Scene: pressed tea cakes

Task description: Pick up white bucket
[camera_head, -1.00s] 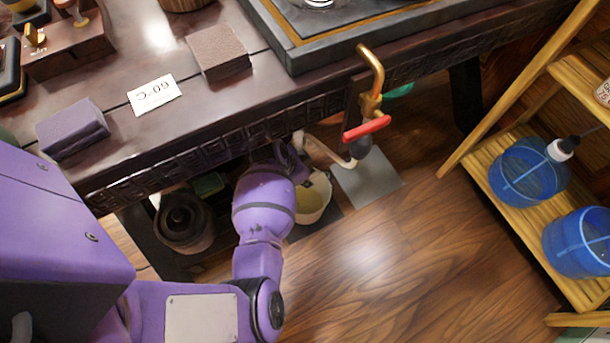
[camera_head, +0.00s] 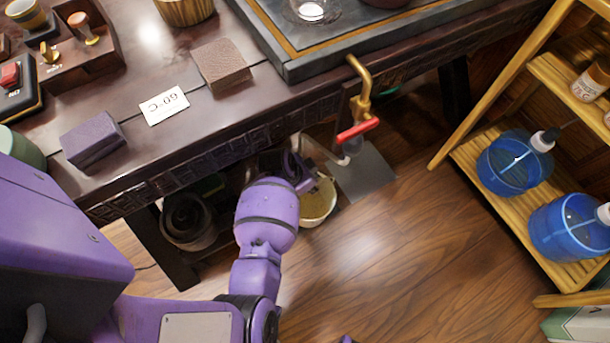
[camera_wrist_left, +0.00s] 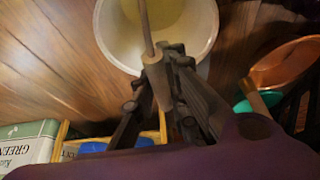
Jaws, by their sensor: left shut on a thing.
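The white bucket (camera_head: 318,205) shows under the front edge of the dark table, partly hidden by my left arm; its inside looks yellowish. In the left wrist view the bucket (camera_wrist_left: 112,40) opens toward the camera, just beyond my fingers. My left gripper (camera_wrist_left: 160,62) is shut on the bucket's handle (camera_wrist_left: 146,25), which runs between the fingers. In the head view the left gripper (camera_head: 303,178) is mostly hidden by its wrist and the table's shadow. Whether the bucket is clear of the floor is hard to tell. My right gripper is out of view.
The carved table edge (camera_head: 200,160) overhangs the bucket. A brass tap with a red handle (camera_head: 358,130) hangs just right. A grey plate (camera_head: 367,175) lies on the floor beside the bucket. Dark pots (camera_head: 187,218) stand left. A wooden shelf (camera_head: 475,165) stands right; open floor lies in front.

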